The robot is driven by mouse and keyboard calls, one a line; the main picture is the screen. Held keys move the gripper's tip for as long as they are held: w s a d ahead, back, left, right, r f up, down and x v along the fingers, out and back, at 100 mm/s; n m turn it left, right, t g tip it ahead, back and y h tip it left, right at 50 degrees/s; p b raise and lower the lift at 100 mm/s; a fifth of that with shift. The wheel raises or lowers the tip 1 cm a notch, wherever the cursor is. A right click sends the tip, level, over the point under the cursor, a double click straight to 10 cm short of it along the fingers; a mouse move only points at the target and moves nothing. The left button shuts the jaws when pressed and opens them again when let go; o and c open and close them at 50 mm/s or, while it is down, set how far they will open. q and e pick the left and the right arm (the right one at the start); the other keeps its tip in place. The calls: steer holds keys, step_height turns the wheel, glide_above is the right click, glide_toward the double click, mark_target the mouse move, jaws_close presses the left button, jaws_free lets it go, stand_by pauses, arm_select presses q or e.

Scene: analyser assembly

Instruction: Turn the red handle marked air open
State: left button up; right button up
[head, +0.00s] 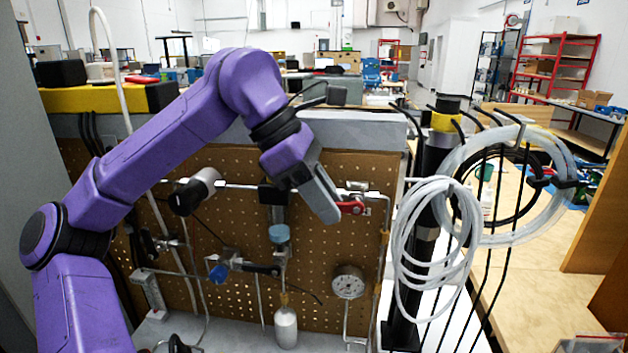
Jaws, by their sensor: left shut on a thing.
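The red handle (352,207) sits on a valve at the right end of a horizontal metal pipe, in front of a brown pegboard. My left gripper (333,212) reaches down to it from the upper left and is shut on its left part. The red end of the handle shows to the right of the fingers and lies about level. The fingers hide the rest of the handle, and I cannot read its marking. My right gripper is not in view.
A round pressure gauge (348,282) is below the handle. A blue-handled valve (219,271) and a small bottle (286,326) are lower left. Coiled white tubing (437,250) hangs on a rack close to the right. Vertical pipes run beside the handle.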

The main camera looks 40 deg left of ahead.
arm_select(q)
steer(key=v, duration=1)
steer(key=shift+s+a+p, duration=0.15)
steer(key=shift+a+p, duration=0.05)
steer(key=shift+p, duration=0.1)
